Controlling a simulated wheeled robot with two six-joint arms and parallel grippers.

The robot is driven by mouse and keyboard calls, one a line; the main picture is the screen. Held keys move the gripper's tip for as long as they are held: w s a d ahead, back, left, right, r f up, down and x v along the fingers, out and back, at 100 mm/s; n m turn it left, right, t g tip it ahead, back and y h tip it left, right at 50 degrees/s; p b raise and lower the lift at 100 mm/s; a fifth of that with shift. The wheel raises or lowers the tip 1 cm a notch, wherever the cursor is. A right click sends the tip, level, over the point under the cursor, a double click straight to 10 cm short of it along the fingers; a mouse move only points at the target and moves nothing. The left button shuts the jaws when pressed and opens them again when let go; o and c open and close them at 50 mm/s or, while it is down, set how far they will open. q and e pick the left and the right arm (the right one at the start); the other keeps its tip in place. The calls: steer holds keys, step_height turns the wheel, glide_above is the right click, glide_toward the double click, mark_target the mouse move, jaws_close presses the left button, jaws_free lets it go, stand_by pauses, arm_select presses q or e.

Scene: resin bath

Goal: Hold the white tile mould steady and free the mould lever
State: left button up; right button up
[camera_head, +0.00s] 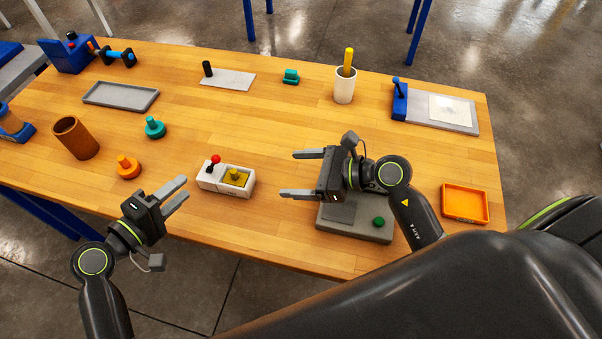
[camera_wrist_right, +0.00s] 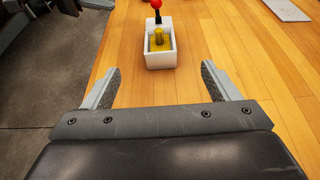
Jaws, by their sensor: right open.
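The white tile mould (camera_head: 206,181) stands on the wooden table near its front edge, with a yellow piece (camera_head: 236,177) with a raised knob in its top. The mould lever (camera_head: 215,161), red-knobbed on a dark stem, rises from its left part. My left gripper (camera_head: 180,192) is open and empty, left of the mould over the table's front edge. My right gripper (camera_head: 285,174) is open and empty, right of the mould and apart from it. In the right wrist view the mould (camera_wrist_right: 160,61) and its red knob (camera_wrist_right: 156,4) lie ahead, between the open fingers (camera_wrist_right: 174,82).
A grey plate with a green knob (camera_head: 353,229) lies below my right gripper, and an orange tray (camera_head: 464,204) is to the right. An orange knobbed piece (camera_head: 128,168) and a brown cup (camera_head: 75,140) stand on the left. The table around the mould is clear.

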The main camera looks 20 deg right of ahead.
mark_target(239, 178)
steer(key=shift+h, duration=0.3)
steer(key=x, duration=1.7)
steer(key=shift+s+a+f, duration=0.2)
steer(key=shift+f, duration=0.3)
steer(key=c, duration=1.3)
